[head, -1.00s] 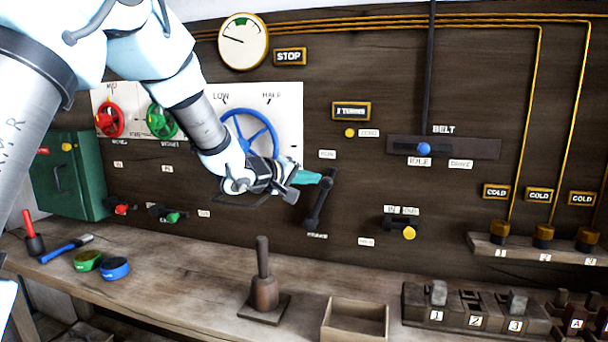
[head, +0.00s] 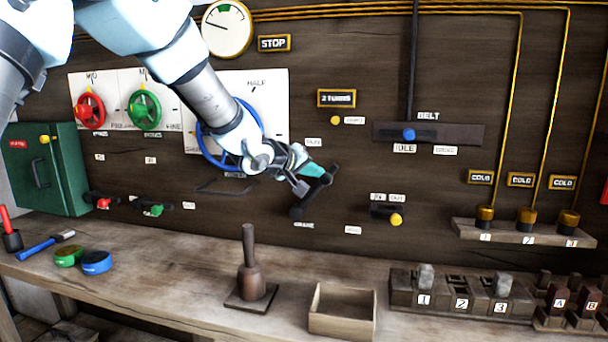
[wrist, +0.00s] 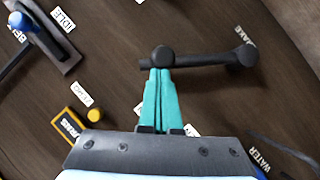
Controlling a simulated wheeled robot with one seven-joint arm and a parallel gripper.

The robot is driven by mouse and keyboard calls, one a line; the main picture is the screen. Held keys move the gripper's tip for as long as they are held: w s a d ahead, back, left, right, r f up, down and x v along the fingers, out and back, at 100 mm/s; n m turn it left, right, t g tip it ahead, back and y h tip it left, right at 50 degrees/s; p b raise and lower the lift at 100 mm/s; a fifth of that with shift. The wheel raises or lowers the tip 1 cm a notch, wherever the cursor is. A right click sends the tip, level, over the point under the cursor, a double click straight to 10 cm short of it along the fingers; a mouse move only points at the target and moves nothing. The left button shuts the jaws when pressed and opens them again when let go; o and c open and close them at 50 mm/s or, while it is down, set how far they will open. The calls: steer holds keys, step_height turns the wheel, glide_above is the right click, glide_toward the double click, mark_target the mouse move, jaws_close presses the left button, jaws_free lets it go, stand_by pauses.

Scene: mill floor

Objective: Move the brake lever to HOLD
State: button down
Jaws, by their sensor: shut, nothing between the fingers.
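The brake lever (head: 314,192) is a black bar on the dark wall panel, above a BRAKE label (head: 304,224). Its lower end is at the pivot and its knobbed end points up and right in the head view. It lies across the wrist view (wrist: 205,58), knob to the left. My gripper (head: 322,171) has its teal fingers pressed together, with nothing between them. Its fingertips (wrist: 161,71) are at the knob end and appear to touch it. Small white plates sit above the lever (head: 313,142) and to its lower right (head: 353,230); their words are too small to read.
The blue wheel (head: 213,150) is behind my forearm. The belt lever's blue knob (head: 409,135) and a yellow-knobbed lever (head: 396,220) are to the right. Below, the bench holds a wooden-handled tool (head: 250,275) and an open box (head: 343,312).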

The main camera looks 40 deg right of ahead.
steer(key=s+d+f+m+t+y+b, duration=0.3)
steer(key=s+f+b, duration=0.4)
steer(key=b, duration=2.1)
steer(key=shift+s+d+f+m+t+y, duration=0.35)
steer(key=shift+d+f+m+t, duration=0.65)
steer(key=shift+f, duration=1.2)
steer(key=shift+a+f+m+g, duration=0.1)
steer(key=shift+f+m+g, duration=0.2)
steer(key=shift+g, duration=0.1)
steer(key=shift+r, duration=0.1)
